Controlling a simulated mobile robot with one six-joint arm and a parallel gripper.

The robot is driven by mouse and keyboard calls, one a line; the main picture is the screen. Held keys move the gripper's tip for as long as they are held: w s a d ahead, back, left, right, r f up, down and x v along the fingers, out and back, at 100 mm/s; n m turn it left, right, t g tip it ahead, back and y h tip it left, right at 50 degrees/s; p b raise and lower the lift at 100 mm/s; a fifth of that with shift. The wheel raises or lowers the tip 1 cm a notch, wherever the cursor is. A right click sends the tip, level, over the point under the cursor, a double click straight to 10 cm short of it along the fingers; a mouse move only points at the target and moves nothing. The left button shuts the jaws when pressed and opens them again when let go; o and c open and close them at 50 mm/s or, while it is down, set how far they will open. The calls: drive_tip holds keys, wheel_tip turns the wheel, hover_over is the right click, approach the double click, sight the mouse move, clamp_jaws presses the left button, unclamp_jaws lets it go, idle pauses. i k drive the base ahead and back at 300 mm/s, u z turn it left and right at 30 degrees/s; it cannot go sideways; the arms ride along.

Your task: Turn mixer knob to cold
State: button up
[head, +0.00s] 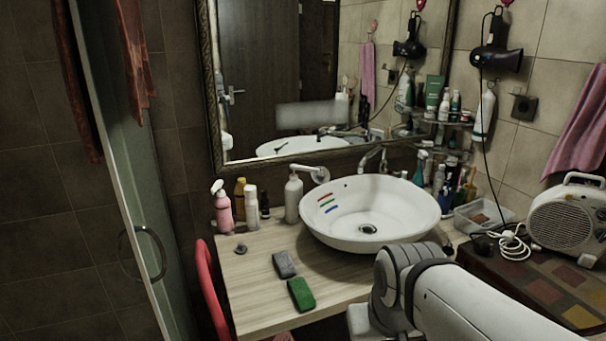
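A metal spout (372,160) rises behind the basin's back rim. Red, green and blue stripes (328,204) mark the basin's inner left wall. I cannot tell which setting the knob is at. My white arm with a grey joint enters at the lower right, in front of the basin. My gripper's fingers cannot be made out.
Soap bottles (293,198) stand left of the basin, close to the knob. A grey sponge (284,265) and a green sponge (301,294) lie on the wooden counter (248,300). Toiletries crowd the right back. A heater (565,220) stands at right; a framed mirror (213,85) hangs behind.

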sight(323, 172)
drive_tip(key=z, duration=0.1)
drive_tip(key=i, duration=0.95)
drive_tip(key=u, duration=0.05)
